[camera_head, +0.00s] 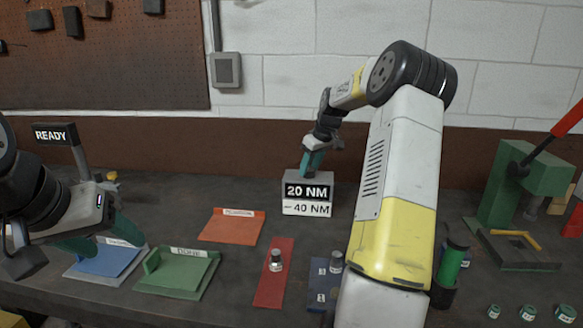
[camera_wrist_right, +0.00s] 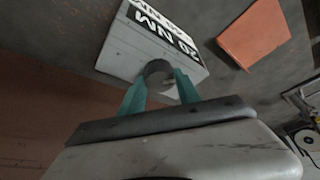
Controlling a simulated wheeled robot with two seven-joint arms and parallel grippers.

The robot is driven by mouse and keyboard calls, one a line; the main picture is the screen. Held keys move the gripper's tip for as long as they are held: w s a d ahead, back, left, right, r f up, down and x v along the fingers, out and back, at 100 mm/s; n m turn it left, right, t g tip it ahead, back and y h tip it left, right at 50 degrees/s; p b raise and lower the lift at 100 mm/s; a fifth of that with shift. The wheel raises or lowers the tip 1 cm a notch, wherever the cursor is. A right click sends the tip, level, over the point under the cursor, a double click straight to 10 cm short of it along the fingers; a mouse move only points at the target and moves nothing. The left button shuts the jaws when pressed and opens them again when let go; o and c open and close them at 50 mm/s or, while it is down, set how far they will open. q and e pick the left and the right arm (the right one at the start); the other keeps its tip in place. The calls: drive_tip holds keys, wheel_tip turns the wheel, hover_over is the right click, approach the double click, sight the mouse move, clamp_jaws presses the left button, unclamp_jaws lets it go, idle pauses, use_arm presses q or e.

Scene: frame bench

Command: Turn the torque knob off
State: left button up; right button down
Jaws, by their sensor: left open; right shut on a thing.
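The torque box (camera_head: 307,193) stands at the back middle of the bench. Its black display reads 20 NM, and a white label below reads 40 NM. My left gripper (camera_head: 103,240) is open and empty over the blue tray.
A blue tray (camera_head: 92,268), a green tray (camera_head: 180,277) marked DONE and an orange tray (camera_head: 232,228) lie left of the box. A red mat (camera_head: 268,292) is in front. A green press (camera_head: 520,185) stands right. A READY sign (camera_head: 54,134) is far left.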

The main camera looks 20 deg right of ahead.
drive_tip(key=n, duration=0.2)
drive_tip(key=n+g+y, duration=0.1)
drive_tip(key=n, duration=0.1)
drive_tip(key=shift+w+d+n, duration=0.1)
drive_tip(key=shift+d+n, duration=0.05)
drive_tip(key=shift+n, duration=0.15)
drive_tip(key=shift+n+g+y, duration=0.6)
drive_tip(key=shift+n, duration=1.3)
drive_tip(key=c, duration=0.9)
unclamp_jaws()
drive_tip(key=shift+o, duration=0.2)
drive_tip(key=v, duration=0.7)
drive_tip(key=shift+d+r, duration=0.2)
drive_tip(key=shift+r, duration=0.15)
